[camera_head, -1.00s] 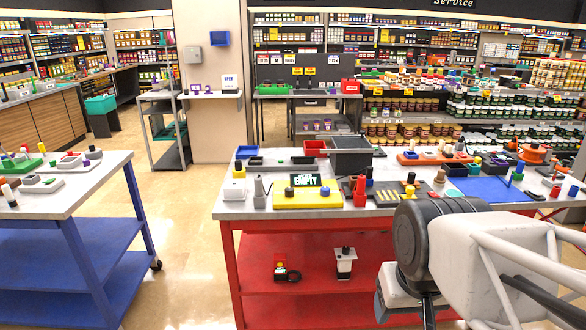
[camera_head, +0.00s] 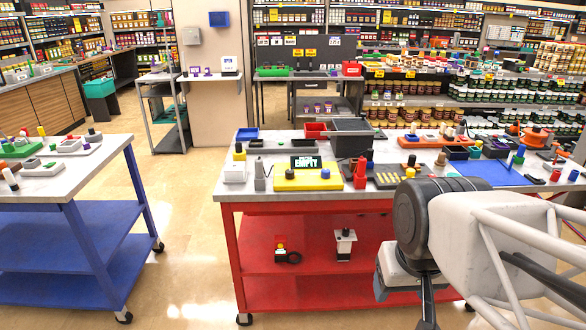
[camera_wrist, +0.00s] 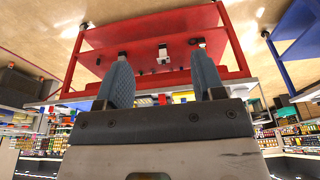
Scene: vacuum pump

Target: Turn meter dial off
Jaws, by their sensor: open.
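A yellow meter unit (camera_head: 303,181) stands on the red workbench in the head view, left of the bench's middle. It has a dark display (camera_head: 305,162) that reads "EMPTY", a dark knob (camera_head: 290,174) at left and a blue knob (camera_head: 325,174) at right. Which knob is the meter dial, and its setting, I cannot tell. My gripper (camera_wrist: 160,62) is open and empty in the wrist view, its two blue-grey fingers spread apart. It is in front of the bench, away from the unit. In the head view my arm fills the lower right and the fingers are mostly cut off.
The red workbench (camera_head: 265,268) carries a red bottle-like item (camera_head: 360,175), a white block (camera_head: 235,173), a dark bin (camera_head: 350,138) and a blue mat (camera_head: 492,172). A blue workbench (camera_head: 90,225) stands at left. Open floor (camera_head: 185,215) lies between them.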

